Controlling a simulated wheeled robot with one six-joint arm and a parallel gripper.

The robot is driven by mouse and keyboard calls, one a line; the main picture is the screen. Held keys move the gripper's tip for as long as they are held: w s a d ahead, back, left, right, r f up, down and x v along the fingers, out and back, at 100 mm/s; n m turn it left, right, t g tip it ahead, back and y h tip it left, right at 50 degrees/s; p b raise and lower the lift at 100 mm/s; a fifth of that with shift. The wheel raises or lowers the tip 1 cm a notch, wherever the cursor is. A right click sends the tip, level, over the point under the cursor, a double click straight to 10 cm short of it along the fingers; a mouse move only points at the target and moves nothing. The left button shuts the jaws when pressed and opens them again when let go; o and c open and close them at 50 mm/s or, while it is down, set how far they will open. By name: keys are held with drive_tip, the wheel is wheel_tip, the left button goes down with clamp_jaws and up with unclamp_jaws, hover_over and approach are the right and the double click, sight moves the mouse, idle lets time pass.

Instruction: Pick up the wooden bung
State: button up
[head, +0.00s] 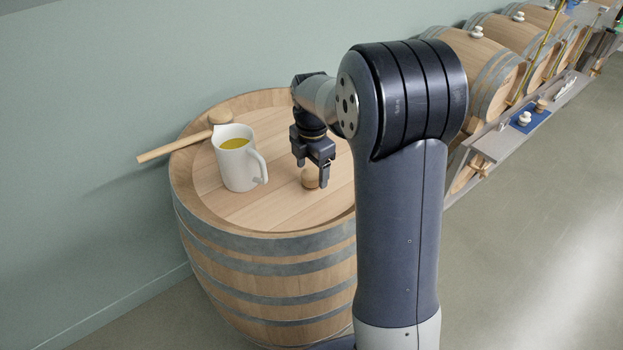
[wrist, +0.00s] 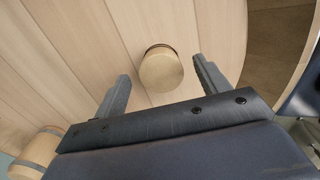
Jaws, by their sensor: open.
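The wooden bung (head: 310,178) is a small round light-wood piece on the barrel head, right of the white jug. In the wrist view the bung (wrist: 161,70) shows its round top, between and a little beyond the two fingertips. My gripper (head: 312,177) is open with its fingers pointing down at the bung. In the wrist view my gripper (wrist: 162,72) has one finger on each side of the bung, with a gap on both sides. I cannot tell how far the fingertips are above the barrel head.
The upright barrel (head: 265,245) has a raised rim around its head. A white jug (head: 238,158) with yellow liquid stands left of my gripper, and a wooden mallet (head: 185,142) lies behind it across the rim. Several barrels (head: 480,65) lie on a rack at right.

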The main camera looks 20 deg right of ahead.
drive_tip(key=shift+s+f, duration=0.1)
drive_tip(key=shift+f, duration=1.15)
drive_tip(key=shift+c, duration=0.4)
drive_tip(key=c, duration=1.1)
